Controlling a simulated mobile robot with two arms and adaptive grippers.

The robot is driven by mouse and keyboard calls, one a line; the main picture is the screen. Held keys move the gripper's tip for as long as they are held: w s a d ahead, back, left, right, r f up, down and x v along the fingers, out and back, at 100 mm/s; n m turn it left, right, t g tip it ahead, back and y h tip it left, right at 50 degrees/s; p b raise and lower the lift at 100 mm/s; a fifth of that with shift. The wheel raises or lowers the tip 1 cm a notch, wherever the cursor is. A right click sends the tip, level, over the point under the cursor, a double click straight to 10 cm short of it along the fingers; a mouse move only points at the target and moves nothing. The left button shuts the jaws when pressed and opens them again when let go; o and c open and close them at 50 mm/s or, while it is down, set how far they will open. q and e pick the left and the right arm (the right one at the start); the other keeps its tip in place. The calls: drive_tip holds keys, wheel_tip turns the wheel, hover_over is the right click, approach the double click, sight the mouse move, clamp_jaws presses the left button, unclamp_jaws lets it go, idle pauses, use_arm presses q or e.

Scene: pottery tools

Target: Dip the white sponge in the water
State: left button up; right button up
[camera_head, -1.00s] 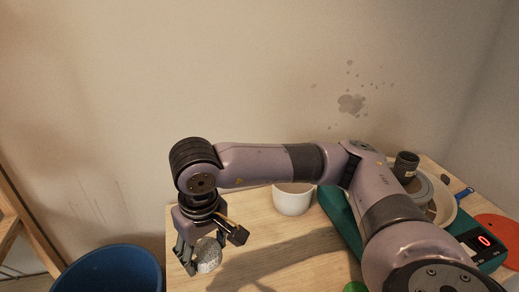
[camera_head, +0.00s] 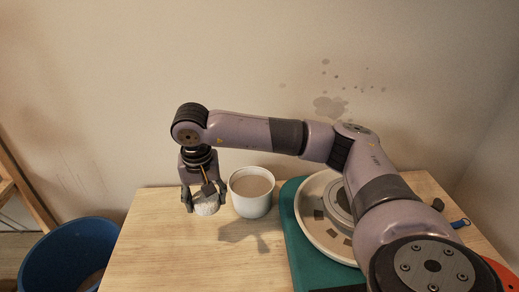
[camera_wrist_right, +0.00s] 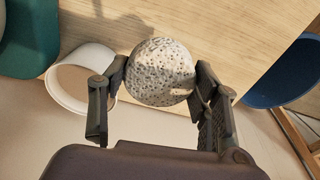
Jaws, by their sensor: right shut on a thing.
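The white speckled sponge (camera_head: 207,208) is round and sits between the fingers of my right gripper (camera_head: 204,199), which is shut on it. In the right wrist view the sponge (camera_wrist_right: 160,66) is held between both fingers. The gripper points down over the left part of the table, just left of the white cup (camera_head: 251,203). The cup holds murky brownish water (camera_head: 252,183). The sponge is beside the cup, outside its rim; whether it touches the table is unclear. My left gripper is not in view.
A blue bin (camera_head: 66,245) stands left of the wooden table (camera_head: 165,255). A green base (camera_head: 298,238) with a pale round wheel tray (camera_head: 316,240) lies right of the cup, partly behind my right arm. The table's front left is clear.

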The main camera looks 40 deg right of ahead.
use_arm(q)
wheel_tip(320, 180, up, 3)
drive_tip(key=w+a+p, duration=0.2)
drive_tip(key=p, duration=0.1)
use_arm(e)
drive_tip(key=w+d+f+m+g, duration=0.1)
drive_tip(key=w+d+m, duration=0.3)
drive_tip(key=d, duration=0.6)
drive_tip(key=w+d+f+m, duration=0.1)
drive_tip(key=d+m, duration=0.4)
drive_tip(key=d, duration=0.5)
use_arm(q)
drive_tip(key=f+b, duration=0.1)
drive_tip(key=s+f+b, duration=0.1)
drive_tip(key=b, duration=0.1)
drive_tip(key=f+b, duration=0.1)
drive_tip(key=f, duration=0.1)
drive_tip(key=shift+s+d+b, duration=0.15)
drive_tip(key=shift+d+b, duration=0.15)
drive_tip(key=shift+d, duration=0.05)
use_arm(e)
drive_tip(key=shift+h, duration=0.3)
wheel_tip(320, 180, down, 4)
drive_tip(key=shift+a+f, duration=0.1)
drive_tip(key=shift+f, duration=0.15)
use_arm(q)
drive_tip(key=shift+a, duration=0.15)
